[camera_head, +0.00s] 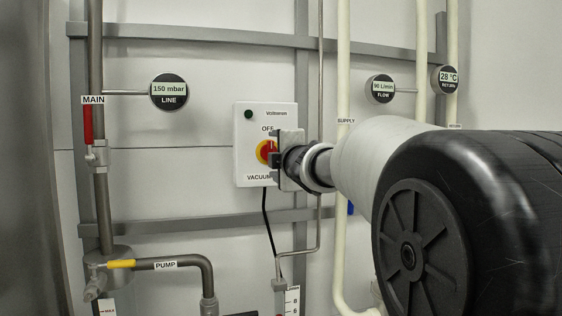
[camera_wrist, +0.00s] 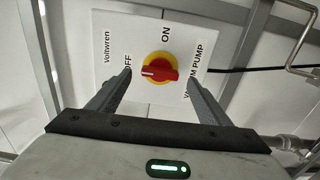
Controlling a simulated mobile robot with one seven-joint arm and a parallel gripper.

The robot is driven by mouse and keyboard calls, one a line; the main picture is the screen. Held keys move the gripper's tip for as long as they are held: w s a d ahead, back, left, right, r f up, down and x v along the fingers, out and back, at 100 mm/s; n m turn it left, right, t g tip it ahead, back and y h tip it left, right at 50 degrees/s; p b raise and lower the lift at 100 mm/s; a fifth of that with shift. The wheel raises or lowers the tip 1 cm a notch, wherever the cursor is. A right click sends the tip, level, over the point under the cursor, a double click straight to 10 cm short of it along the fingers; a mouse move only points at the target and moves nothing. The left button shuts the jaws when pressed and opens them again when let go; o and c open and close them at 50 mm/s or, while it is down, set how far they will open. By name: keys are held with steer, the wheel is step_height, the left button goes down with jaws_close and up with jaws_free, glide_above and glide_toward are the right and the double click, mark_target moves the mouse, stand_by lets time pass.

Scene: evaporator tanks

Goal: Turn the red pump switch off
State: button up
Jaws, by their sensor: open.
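The red switch handle (camera_head: 264,150) sits on a round yellow plate on the white vacuum pump box (camera_head: 249,120), partly hidden by my gripper (camera_head: 277,159) in the head view. In the wrist view the red handle (camera_wrist: 160,72) lies crosswise between the two open fingers of my gripper (camera_wrist: 158,76). Its white mark is at the left end, facing the OFF label; ON is printed above the handle. The fingers stand on either side of the handle with gaps visible. Whether they reach its depth I cannot tell.
A grey rail frame (camera_head: 218,35) carries the box. A black cable (camera_head: 267,215) hangs below it. Cream pipes (camera_head: 343,70) run behind my arm. The line gauge (camera_head: 169,92) reads 150 mbar. A small dark green lamp (camera_head: 249,114) is on the box.

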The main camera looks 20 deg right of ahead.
steer(key=s, duration=1.4)
steer(key=shift+s+p, duration=0.3)
steer(key=shift+p, duration=0.15)
